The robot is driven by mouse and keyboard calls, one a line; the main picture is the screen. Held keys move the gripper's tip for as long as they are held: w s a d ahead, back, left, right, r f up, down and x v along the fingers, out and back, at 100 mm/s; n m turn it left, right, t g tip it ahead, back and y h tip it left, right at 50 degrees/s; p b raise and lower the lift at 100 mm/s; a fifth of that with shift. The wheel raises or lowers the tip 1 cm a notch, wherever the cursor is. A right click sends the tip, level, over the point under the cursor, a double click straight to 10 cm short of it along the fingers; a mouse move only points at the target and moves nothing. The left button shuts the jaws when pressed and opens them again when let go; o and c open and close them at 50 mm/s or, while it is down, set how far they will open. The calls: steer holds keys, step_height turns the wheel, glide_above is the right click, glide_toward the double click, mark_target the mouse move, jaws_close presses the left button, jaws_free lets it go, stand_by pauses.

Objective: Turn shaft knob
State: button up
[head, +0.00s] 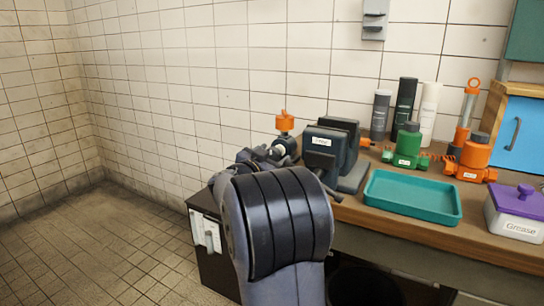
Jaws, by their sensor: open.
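An orange knob (284,122) stands upright at the left end of the bench, on a short pale and dark fitting (287,146). It looks like the shaft knob. A dark grey bench vise (325,145) with a white label is just right of it. My gripper (264,156) is partly visible below and left of the orange knob, and it is open. My own arm hides much of it, so I cannot tell whether it touches the fitting. The jaws do not surround the orange knob.
A teal tray (413,197), a green pump part (407,148), an orange pump part (474,162) and a purple-lidded grease box (518,213) are on the wooden bench. Several bottles (404,105) stand behind. A tiled wall (190,90) backs it; the floor (110,245) at left is clear.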

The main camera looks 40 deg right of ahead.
steer(key=c, duration=1)
steer(key=shift+f+b, duration=0.15)
steer(key=shift+b, duration=0.3)
steer(key=shift+n+b, duration=0.35)
steer(key=shift+n, duration=0.05)
steer(key=shift+f+n+b, duration=0.1)
steer(key=shift+n+b, duration=0.9)
steer(key=shift+b, duration=0.15)
steer(key=shift+n+b, duration=1.05)
steer(key=shift+n, duration=0.45)
steer(key=shift+r+n, duration=0.2)
steer(key=shift+n, duration=0.1)
